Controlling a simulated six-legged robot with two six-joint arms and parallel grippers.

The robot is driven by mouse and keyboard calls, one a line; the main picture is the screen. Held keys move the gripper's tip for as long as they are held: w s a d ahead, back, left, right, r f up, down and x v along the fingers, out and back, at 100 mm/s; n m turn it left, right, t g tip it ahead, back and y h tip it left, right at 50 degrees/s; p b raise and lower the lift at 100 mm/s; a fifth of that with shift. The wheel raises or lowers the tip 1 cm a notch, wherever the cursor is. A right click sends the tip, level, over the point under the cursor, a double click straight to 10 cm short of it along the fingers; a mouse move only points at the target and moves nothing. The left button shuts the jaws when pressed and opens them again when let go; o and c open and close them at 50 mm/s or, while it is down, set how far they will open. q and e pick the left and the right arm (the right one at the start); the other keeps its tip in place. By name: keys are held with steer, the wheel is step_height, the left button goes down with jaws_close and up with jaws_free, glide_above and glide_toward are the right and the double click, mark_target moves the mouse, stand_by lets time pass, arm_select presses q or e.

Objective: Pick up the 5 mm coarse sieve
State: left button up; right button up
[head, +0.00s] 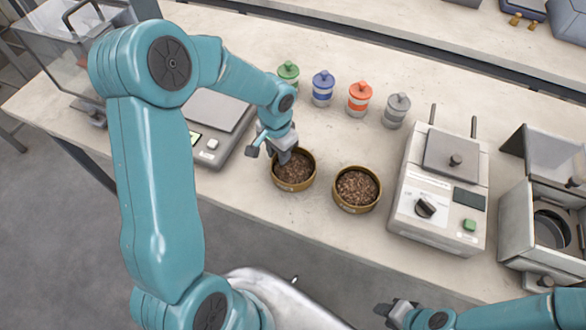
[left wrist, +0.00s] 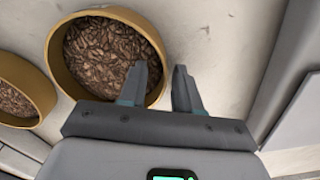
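Two round brass-coloured sieves filled with brown pellets stand side by side on the bench: a left one (head: 294,186) and a right one (head: 357,209). Their labels are too small to read, so I cannot tell which is the 5 mm one. My left gripper (head: 268,154) is at the left sieve's far-left rim. In the left wrist view its two fingers (left wrist: 160,72) are apart, one over the pellets and one outside the rim (left wrist: 151,34). I cannot tell whether they touch it. My right gripper (head: 388,309) is low at the front, away from the sieves; its opening is unclear.
A scale (head: 217,112) stands left of the sieves. Green (head: 288,75), blue (head: 322,88), orange (head: 359,99) and grey (head: 396,110) lidded jars stand behind. A white machine (head: 440,190) with a knob is to the right. Bench in front of the sieves is clear.

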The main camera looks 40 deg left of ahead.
arm_select(q)
steer(key=shift+w+f, duration=0.1)
steer(key=shift+w, duration=0.05)
jaws_close()
